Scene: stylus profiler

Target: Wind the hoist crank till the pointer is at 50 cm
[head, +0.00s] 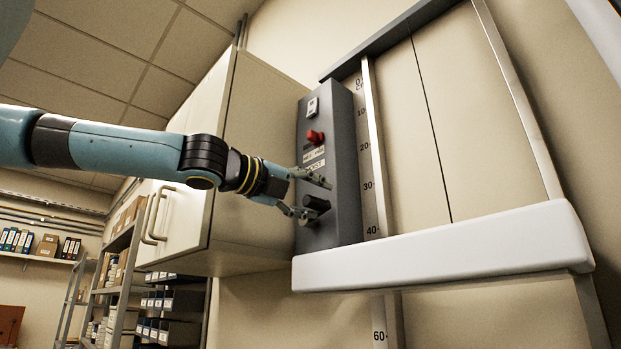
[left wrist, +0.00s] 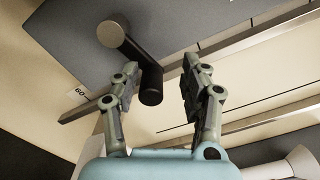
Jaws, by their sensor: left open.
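The hoist crank (head: 317,204) is a dark crank low on the face of a tall grey control box (head: 338,150), beside a label that seems to read HOIST. My left gripper (head: 322,199) is open at the crank. In the left wrist view the crank (left wrist: 137,58) has a brownish round end and a dark cylindrical end; the dark end lies between the open fingers (left wrist: 160,68), with no clear grip on it. The cm scale (head: 370,185) runs down beside the box. No separate pointer can be made out; a white beam (head: 440,247) covers the scale between 40 and 60.
A red knob (head: 315,137) and a white switch (head: 312,107) sit higher on the box. A wall cabinet (head: 250,150) with handles is close to its left, beside my left arm. Shelves with folders and bins (head: 170,300) stand further back. The white beam juts out just below the crank.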

